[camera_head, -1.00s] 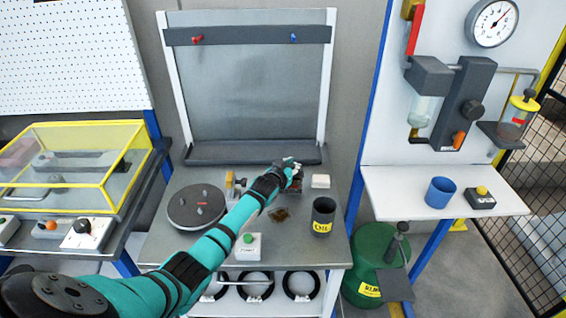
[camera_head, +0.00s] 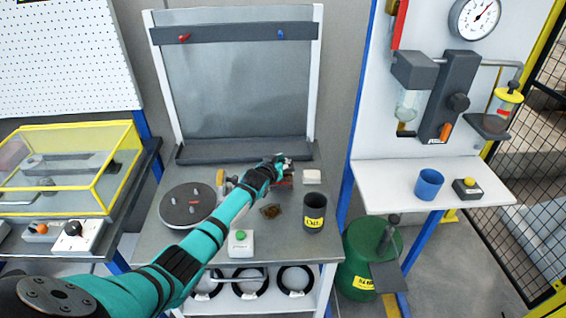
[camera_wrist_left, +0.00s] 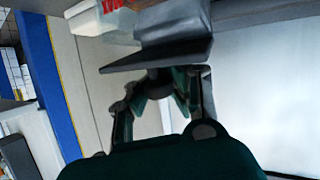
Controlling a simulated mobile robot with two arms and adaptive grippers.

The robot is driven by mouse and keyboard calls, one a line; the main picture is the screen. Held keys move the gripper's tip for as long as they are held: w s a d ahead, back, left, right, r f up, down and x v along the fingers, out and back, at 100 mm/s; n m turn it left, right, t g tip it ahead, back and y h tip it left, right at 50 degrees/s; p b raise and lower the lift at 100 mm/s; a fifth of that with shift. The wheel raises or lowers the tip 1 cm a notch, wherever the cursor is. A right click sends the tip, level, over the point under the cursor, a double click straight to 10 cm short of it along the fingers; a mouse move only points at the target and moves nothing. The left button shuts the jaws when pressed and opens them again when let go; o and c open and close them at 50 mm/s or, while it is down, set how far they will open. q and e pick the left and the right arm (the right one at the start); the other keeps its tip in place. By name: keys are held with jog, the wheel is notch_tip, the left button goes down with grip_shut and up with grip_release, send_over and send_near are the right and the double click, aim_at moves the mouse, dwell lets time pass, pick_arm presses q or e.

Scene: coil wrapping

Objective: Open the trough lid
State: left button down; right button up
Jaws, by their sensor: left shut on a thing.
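My left gripper (camera_head: 280,165) reaches over the middle table to a small trough (camera_head: 287,181), mostly hidden behind the gripper and wrist. In the left wrist view the gripper (camera_wrist_left: 163,82) is shut on a dark grey flat plate (camera_wrist_left: 128,63), which looks like the trough lid. A grey block (camera_wrist_left: 172,22) lies beyond the plate. The exact grip point is partly hidden, and I cannot tell how far the lid is tilted. My right gripper is not in view.
A round dark turntable (camera_head: 188,205) is left of my arm. A grey upright panel (camera_head: 238,85) rises behind.

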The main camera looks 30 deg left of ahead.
pick_arm(q)
jog(key=shift+w+a+r, duration=0.1)
jog(key=shift+a+r, duration=0.2)
jog(key=shift+r, duration=0.2)
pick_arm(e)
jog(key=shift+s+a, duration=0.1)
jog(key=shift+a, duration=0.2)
pick_arm(q)
jog(key=c, duration=1.9)
grip_release()
jog(key=o, duration=0.5)
jog(key=shift+s+r, duration=0.2)
jog(key=shift+s, duration=0.25)
jog(key=shift+o, duration=1.1)
jog(key=shift+s, duration=0.15)
jog(key=shift+o, duration=0.3)
jog(key=shift+f, duration=0.15)
jog(key=shift+w+d+f, duration=0.15)
jog(key=shift+w+d, duration=0.05)
jog(key=v, duration=1.2)
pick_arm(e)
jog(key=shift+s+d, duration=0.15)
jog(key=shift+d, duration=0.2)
pick_arm(q)
jog(key=shift+s+f, duration=0.1)
